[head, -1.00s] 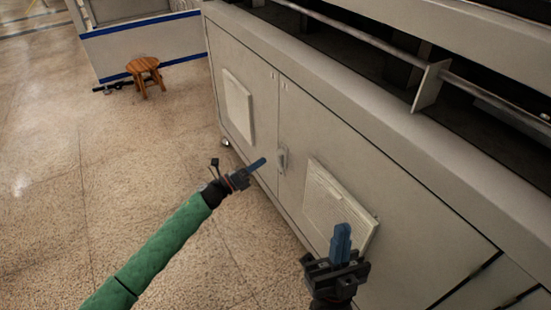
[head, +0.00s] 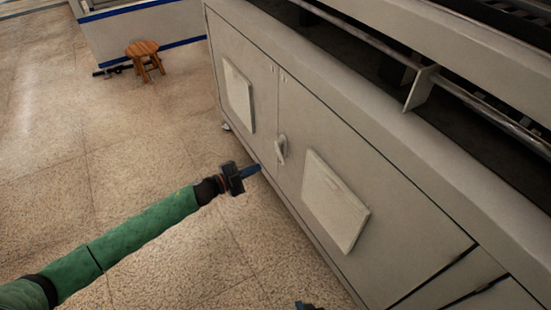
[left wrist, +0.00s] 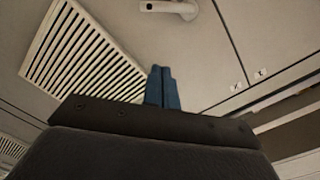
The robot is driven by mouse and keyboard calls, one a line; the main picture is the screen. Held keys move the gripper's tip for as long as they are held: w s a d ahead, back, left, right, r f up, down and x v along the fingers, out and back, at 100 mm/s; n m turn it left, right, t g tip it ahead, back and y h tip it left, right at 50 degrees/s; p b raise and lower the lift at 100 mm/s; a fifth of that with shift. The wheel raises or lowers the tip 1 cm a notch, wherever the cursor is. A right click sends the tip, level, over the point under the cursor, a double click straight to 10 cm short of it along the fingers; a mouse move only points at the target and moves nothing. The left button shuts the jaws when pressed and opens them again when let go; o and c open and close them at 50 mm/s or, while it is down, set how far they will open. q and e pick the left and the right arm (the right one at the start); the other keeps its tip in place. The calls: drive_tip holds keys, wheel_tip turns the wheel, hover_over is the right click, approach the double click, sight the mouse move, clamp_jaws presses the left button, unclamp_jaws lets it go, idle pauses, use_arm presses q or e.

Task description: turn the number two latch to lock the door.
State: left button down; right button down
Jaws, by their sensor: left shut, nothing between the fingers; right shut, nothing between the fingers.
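A pale latch handle (head: 281,148) sits on the seam between two cabinet doors, turned a little off vertical. It also shows at the top edge of the left wrist view (left wrist: 172,8), partly cut off. I cannot read a number on it. The left door (head: 228,62) and right door (head: 385,190) look closed. My left gripper (head: 256,169) has its blue fingers together, empty, below and left of the latch and apart from it. The fingers also show in the left wrist view (left wrist: 163,88). Only a sliver of my right gripper (head: 308,305) shows at the bottom edge.
Vent panels stand out from the left door (head: 238,97) and right door (head: 334,200). Small labels (left wrist: 238,85) sit near the doors' top edge. A wooden stool (head: 143,51) stands far left.

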use_arm(q)
drive_tip(key=w+d+f+n, duration=0.2)
drive_tip(key=w+d+f, duration=0.1)
drive_tip(key=w+d, duration=0.4)
drive_tip(key=shift+w+f+n, duration=0.2)
drive_tip(key=shift+w+n, duration=0.1)
drive_tip(key=shift+w, duration=0.6)
use_arm(e)
drive_tip(key=shift+s+f+g, duration=0.3)
drive_tip(key=shift+s+f, duration=0.15)
use_arm(q)
drive_tip(key=shift+f, duration=0.1)
use_arm(e)
drive_tip(key=shift+f, duration=0.1)
use_arm(q)
drive_tip(key=shift+f+m+b, duration=0.2)
drive_tip(key=shift+m+b, duration=0.15)
drive_tip(key=shift+m, duration=0.05)
use_arm(e)
drive_tip(key=shift+f, duration=0.2)
